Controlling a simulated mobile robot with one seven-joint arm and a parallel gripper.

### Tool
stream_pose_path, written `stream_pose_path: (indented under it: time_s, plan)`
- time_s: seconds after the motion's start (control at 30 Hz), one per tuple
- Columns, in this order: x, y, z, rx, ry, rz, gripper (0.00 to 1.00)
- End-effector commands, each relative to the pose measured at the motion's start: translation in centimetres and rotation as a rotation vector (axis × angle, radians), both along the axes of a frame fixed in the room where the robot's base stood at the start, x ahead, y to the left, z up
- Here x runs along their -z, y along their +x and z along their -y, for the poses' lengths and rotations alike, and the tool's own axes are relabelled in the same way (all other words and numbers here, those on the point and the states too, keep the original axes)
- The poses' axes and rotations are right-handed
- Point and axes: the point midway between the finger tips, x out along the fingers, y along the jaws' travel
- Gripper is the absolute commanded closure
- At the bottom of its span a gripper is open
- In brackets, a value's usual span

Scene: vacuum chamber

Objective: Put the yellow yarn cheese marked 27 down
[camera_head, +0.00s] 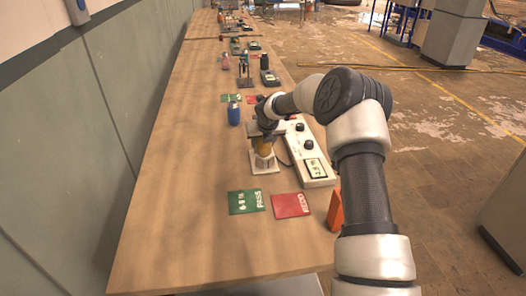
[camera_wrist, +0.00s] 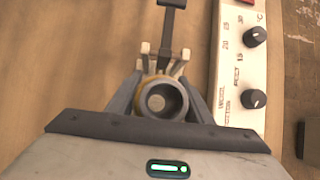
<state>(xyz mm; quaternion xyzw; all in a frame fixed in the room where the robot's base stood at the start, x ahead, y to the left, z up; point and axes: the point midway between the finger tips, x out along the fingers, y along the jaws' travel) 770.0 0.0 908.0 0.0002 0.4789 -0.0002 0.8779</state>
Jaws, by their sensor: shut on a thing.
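The yellow yarn cheese (camera_head: 263,148) is upright in the head view, beneath my gripper and over a small pale plate (camera_head: 258,168). I cannot tell whether it touches the plate. In the wrist view the cheese (camera_wrist: 146,79) shows mostly as an open grey core end, with a little yellow at its edge. My gripper (camera_wrist: 160,97) is shut on it, one finger on each side. The number 27 does not show. A green card (camera_head: 246,202) and a red card (camera_head: 291,206) with white lettering lie flat on the bench in front.
A white instrument (camera_head: 311,158) with black knobs and a display stands just right of the cheese. A blue bottle (camera_head: 234,114) stands behind to the left, and an orange piece (camera_head: 335,211) is at the bench's right edge.

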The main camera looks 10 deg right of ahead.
Motion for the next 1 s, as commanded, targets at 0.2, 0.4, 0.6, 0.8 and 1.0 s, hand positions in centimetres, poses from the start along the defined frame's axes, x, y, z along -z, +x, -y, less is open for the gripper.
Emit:
stream_pose_path:
  time_s: [0.2, 0.4, 0.6, 0.8, 1.0]
  plan:
    - [3.5, 0.0, 0.0, -0.001, -0.001, -0.001, 0.78]
    - [3.7, 0.0, 0.0, 0.0, 0.0, 0.001, 0.78]
    - [3.9, 0.0, 0.0, -0.001, -0.001, -0.001, 0.45]
    - [3.9, 0.0, 0.0, 0.0, 0.0, -0.001, 0.35]
    - [3.6, -0.1, 0.0, 0.0, 0.0, 0.0, 0.35]
